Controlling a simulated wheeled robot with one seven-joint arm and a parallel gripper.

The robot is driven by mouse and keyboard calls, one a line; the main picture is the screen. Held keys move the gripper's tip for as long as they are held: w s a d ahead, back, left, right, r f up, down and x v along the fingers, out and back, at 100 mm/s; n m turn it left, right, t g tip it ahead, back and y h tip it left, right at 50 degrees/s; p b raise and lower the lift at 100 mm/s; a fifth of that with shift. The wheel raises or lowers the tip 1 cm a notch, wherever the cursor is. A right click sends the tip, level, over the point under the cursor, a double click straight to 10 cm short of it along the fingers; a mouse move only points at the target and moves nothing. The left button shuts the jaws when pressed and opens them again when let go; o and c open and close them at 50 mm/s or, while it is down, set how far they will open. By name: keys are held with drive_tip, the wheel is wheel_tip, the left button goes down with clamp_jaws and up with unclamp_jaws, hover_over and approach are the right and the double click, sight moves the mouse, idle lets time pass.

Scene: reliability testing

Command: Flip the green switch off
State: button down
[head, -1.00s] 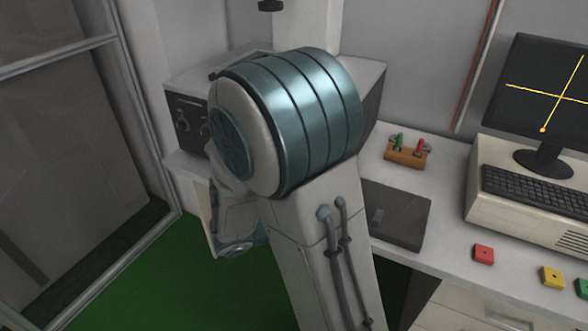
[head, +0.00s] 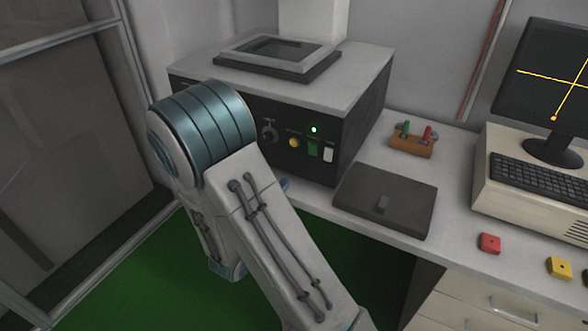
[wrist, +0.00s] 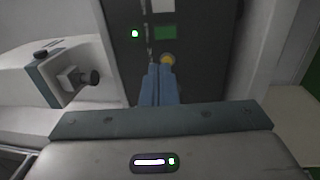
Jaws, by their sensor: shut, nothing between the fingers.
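The green switch (head: 313,149) is on the dark front panel of a box-shaped machine (head: 345,150), between a yellow button (head: 294,143) and a white switch (head: 328,155). A lit green lamp (head: 314,129) is just above it. In the wrist view, the green switch (wrist: 165,32) lies beyond my gripper (wrist: 160,68). The blue fingers are together and empty, pointing at the panel, with their tips close to the yellow button in the picture. I cannot tell whether they touch the panel. My arm hides most of the gripper in the head view.
A dark flat lid with a handle (head: 386,198) lies on the bench right of the machine. Behind it is a wooden stand (head: 412,143) with green and red pieces. A keyboard (head: 540,185), monitor and coloured blocks are farther right. A glass partition is at left.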

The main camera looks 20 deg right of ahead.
sight(310, 146)
drive_tip(key=p+x, duration=0.2)
drive_tip(key=x, duration=1.1)
drive_tip(key=shift+d+p, duration=0.2)
drive_tip(key=shift+p, duration=0.1)
drive_tip(key=shift+a+r, duration=0.1)
